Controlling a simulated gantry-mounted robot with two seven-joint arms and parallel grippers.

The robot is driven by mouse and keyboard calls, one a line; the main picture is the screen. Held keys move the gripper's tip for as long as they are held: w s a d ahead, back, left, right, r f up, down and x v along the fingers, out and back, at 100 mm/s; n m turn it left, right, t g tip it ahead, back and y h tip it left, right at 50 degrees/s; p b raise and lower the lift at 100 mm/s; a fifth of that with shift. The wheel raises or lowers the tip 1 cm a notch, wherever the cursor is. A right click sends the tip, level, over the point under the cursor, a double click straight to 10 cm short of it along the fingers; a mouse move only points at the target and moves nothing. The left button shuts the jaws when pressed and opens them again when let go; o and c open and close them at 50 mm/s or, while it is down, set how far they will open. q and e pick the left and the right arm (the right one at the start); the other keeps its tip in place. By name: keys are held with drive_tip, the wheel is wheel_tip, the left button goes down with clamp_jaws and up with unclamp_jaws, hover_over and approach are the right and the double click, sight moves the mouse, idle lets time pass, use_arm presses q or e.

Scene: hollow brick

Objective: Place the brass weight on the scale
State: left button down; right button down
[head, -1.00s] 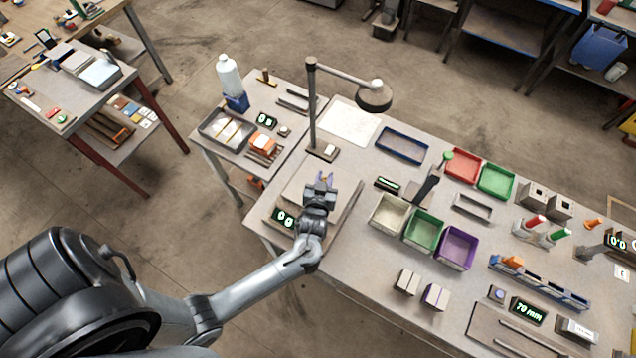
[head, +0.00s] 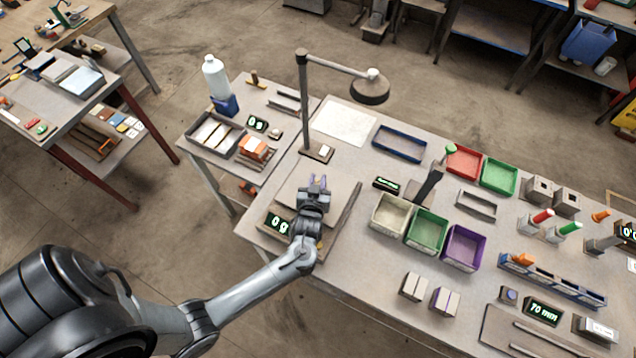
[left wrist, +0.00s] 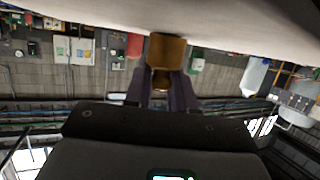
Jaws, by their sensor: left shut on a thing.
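The brass weight (left wrist: 166,50) shows in the left wrist view, a brownish block with a narrower knob between my fingers. My left gripper (head: 317,182) is shut on it. In the head view the gripper is over the grey pan of the scale (head: 290,188), and its own body hides the weight. The scale's green display (head: 279,222) reads 0 g. In the left wrist view a pale surface (left wrist: 230,18) fills the top, close to the weight's flat end; I cannot tell whether they touch. My right gripper is not in view.
A lamp (head: 370,88) on a post stands behind the scale. Beige (head: 391,213), green (head: 428,230) and purple (head: 464,247) bins stand to the right. A white bottle (head: 215,78) is at the back left. A white sheet (head: 343,122) lies behind.

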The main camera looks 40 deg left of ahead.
use_arm(q)
drive_tip(key=shift+f, duration=0.1)
drive_tip(key=c, duration=0.9)
unclamp_jaws()
drive_tip(key=shift+c, duration=0.2)
